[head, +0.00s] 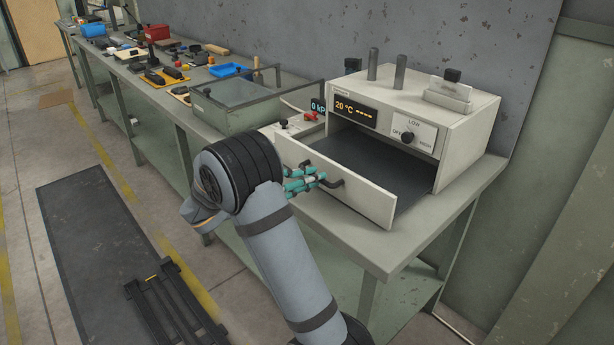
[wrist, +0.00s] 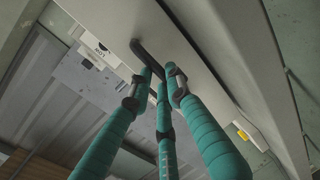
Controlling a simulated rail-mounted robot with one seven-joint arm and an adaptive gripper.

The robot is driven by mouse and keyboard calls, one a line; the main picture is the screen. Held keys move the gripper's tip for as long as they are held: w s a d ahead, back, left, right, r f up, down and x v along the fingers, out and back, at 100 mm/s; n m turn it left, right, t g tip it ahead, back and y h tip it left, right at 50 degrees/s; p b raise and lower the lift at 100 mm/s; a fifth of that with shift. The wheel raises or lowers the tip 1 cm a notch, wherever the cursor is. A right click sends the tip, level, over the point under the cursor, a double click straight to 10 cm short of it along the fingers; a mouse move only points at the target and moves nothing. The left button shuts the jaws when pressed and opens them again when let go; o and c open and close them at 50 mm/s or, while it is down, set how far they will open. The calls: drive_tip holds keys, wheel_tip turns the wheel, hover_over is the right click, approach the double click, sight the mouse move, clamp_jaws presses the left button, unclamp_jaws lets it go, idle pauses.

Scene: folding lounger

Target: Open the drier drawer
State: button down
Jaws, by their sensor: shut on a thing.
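The drier (head: 465,120) is a cream box on the bench, with a lit display reading 20 °C and a knob. Its drawer (head: 372,203) is pulled well out, showing a dark interior floor. The dark bar handle (head: 336,183) is on the drawer's front. My gripper (head: 318,178), with teal fingers, is shut on the handle, in front of the drawer. In the wrist view the fingertips (wrist: 160,80) close around the handle (wrist: 143,54), against the pale drawer front (wrist: 200,50). The fingers hide part of the handle.
The bench (head: 400,250) runs along the wall. A grey-green open bin (head: 235,110) stands left of the drier, with a small gauge unit between them. A blue tray (head: 230,70), a red box (head: 157,33) and several tools lie farther back. Floor beside the bench has free room.

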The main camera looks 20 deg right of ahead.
idle(0.3)
drive_tip(key=c, duration=1.6)
unclamp_jaws()
drive_tip(key=v, duration=1.2)
